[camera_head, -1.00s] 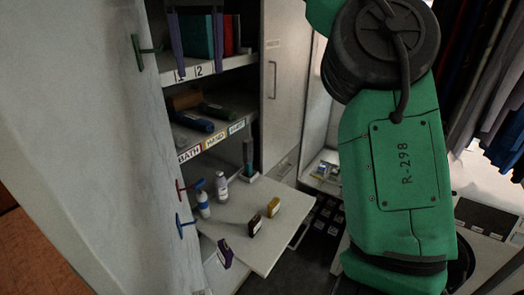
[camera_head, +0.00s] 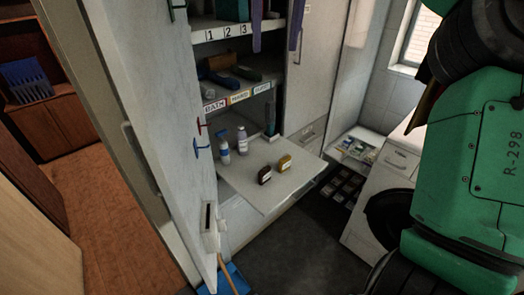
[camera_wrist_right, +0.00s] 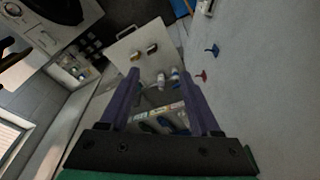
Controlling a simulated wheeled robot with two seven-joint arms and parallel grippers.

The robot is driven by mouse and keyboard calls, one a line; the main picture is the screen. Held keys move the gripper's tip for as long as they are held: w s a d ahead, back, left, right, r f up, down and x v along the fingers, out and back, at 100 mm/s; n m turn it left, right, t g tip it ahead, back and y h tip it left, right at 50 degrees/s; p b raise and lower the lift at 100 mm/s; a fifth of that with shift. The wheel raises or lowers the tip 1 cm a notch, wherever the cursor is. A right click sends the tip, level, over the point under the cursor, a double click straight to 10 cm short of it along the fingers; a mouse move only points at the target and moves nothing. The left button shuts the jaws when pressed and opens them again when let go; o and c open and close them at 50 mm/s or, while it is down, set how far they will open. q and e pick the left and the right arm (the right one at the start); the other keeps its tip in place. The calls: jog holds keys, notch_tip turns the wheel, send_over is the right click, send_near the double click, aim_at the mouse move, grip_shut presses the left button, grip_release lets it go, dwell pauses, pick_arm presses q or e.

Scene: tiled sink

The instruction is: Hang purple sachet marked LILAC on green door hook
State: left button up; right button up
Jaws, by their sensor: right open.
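The green hook (camera_head: 178,8) is high on the open white door, cut by the top edge of the head view. The purple sachet does not show in either current view. My right gripper (camera_head: 276,50) reaches down from the top of the head view, its purple fingers apart before the shelves. In the wrist view the right gripper (camera_wrist_right: 160,74) is open, with nothing between its fingers. It is off to the right of the green hook in the head view. My left gripper is out of view.
A red hook (camera_head: 200,127) and a blue hook (camera_head: 202,147) are lower on the door. The pull-out board (camera_head: 245,196) holds two white bottles and two small packets, one brown (camera_head: 264,175) and one yellow (camera_head: 285,162). A washing machine (camera_head: 375,220) stands right. The dark floor between is clear.

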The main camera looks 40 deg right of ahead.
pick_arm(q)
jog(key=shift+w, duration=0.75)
pick_arm(e)
jog(key=s+a+f+n, duration=0.1)
jog(key=a+f, duration=0.2)
jog(key=f, duration=1)
jog(key=a+f+n, duration=0.2)
jog(key=a+f, duration=0.2)
jog(key=f, duration=1)
jog(key=shift+s+a+f+y, duration=0.2)
jog(key=shift+s+f+y, duration=0.05)
jog(key=shift+s+y, duration=0.1)
